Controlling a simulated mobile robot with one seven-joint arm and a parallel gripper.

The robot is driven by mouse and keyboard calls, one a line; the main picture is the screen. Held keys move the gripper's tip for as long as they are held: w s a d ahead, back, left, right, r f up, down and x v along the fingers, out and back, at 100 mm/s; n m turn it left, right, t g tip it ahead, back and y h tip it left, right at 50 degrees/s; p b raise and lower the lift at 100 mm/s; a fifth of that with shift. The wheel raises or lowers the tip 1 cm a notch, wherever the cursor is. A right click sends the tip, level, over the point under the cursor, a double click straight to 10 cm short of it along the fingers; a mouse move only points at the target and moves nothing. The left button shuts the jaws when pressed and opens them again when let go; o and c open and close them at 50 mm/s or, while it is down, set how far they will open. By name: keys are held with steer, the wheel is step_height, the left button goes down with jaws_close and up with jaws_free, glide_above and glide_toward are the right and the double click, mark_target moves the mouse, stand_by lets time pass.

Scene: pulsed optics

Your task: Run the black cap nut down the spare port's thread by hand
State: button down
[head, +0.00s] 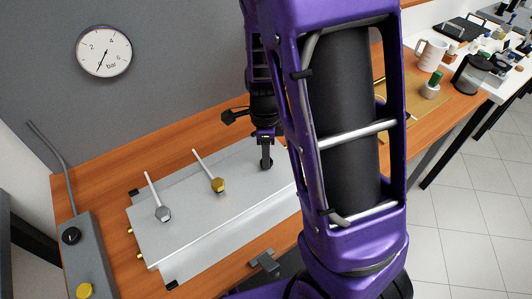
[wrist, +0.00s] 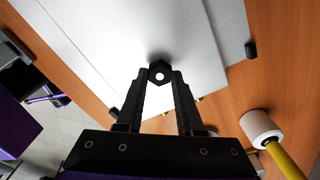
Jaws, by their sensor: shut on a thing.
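My gripper (wrist: 160,78) is shut on the black cap nut (wrist: 160,66), a dark hexagon with a bright round spot in its middle. In the head view my gripper (head: 267,162) points down at the right part of the silver block (head: 205,228), with the nut at or just above the block's top. I cannot tell whether the nut touches the block. The spare port and its thread are hidden under the nut and fingers. A steel hex nut (head: 163,214) and a brass hex nut (head: 219,185), each with a white rod, sit on the block to the left.
A grey control box (head: 85,255) with a black knob and yellow button stands at left. A pressure gauge (head: 104,52) hangs on the wall. A white-headed tool with a yellow handle (wrist: 260,128) shows in the wrist view. A mug (head: 431,54) stands far right. My arm covers the centre.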

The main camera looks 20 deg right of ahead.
steer(key=shift+w+r+m, duration=0.2)
steer(key=shift+r+m, duration=0.05)
steer(key=shift+m, duration=0.65)
steer(key=c, duration=0.8)
jaws_free()
steer(key=o, duration=0.4)
steer(key=shift+s+f, duration=0.15)
steer(key=shift+c, duration=0.2)
step_height(320, 180, up, 22)
steer(key=shift+f, duration=0.25)
